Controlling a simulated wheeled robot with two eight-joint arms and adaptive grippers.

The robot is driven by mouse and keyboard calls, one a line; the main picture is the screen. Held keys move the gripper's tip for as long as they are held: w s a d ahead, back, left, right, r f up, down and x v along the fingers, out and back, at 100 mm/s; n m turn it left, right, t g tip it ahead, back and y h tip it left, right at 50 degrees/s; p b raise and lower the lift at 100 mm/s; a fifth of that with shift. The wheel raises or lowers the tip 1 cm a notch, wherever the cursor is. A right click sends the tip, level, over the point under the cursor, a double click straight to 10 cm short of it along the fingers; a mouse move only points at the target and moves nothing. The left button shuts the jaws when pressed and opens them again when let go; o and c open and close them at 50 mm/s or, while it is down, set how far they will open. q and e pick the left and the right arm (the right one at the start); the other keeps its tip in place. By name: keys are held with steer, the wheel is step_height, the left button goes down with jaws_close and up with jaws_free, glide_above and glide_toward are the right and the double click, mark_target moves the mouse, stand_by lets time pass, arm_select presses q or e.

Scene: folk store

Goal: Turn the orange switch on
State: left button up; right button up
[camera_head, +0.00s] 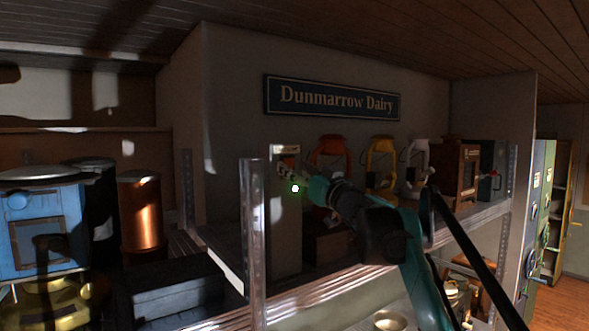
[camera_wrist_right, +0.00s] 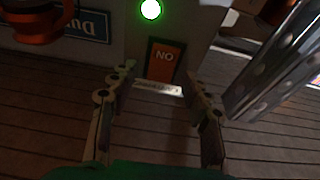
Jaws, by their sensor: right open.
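The orange switch (camera_wrist_right: 165,62) shows in the right wrist view as an orange rocker in a dark frame on a pale panel. Its lettering reads upside down in that view. A bright green light (camera_wrist_right: 150,9) glows on the same panel; it also shows in the head view (camera_head: 295,188). My right gripper (camera_wrist_right: 160,92) is open and empty, its fingers spread on either side of the switch's near end, apparently just short of the panel. In the head view my right gripper (camera_head: 288,171) covers most of the switch. My left gripper is out of view.
A perforated metal post (camera_head: 254,230) stands just left of the panel. A blue stove (camera_head: 40,228) and a copper canister (camera_head: 140,212) are at left.

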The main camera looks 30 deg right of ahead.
steer(key=a+v, duration=0.1)
steer(key=v, duration=1)
steer(key=shift+s+d, duration=0.15)
steer(key=shift+d, duration=0.3)
